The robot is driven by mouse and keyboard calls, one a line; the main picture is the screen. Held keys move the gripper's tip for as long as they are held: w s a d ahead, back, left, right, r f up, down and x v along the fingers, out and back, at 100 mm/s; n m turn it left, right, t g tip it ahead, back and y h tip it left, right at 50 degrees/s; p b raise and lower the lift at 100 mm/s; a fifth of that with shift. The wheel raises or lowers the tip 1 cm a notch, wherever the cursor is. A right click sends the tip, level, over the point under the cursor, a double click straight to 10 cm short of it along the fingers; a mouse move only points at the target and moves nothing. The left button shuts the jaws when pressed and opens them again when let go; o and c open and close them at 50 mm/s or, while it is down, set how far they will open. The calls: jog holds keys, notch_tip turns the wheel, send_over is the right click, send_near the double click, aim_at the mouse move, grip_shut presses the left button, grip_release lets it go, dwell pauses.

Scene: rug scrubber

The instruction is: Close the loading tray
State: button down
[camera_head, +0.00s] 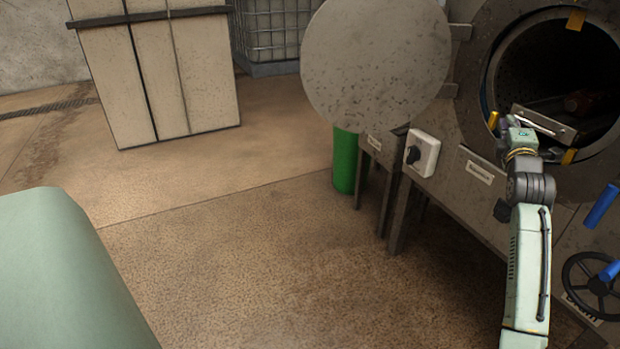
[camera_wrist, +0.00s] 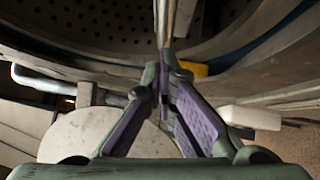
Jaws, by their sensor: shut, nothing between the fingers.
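The loading tray (camera_head: 547,122) is a grey metal piece with a handle on its front plate. It sits in the dark round opening of the machine, partly inside, with a brownish item (camera_head: 588,101) behind it. My gripper (camera_head: 513,122) is at the left end of the tray's front, at the lower left of the opening. In the wrist view the purple-padded fingers (camera_wrist: 164,88) come together and hold nothing. A thin upright metal edge, probably the tray, lies just beyond the fingertips; whether they touch it is unclear.
The round door (camera_head: 375,65) stands open left of the opening. Yellow latches (camera_head: 575,20) sit on the rim. A switch box (camera_head: 422,153), blue handles (camera_head: 601,206) and a handwheel (camera_head: 597,286) are on the machine front.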

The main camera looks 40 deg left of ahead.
jog(key=shift+w+d+r, duration=0.15)
jog(key=shift+w, duration=0.15)
jog(key=shift+d, duration=0.15)
dwell(0.4)
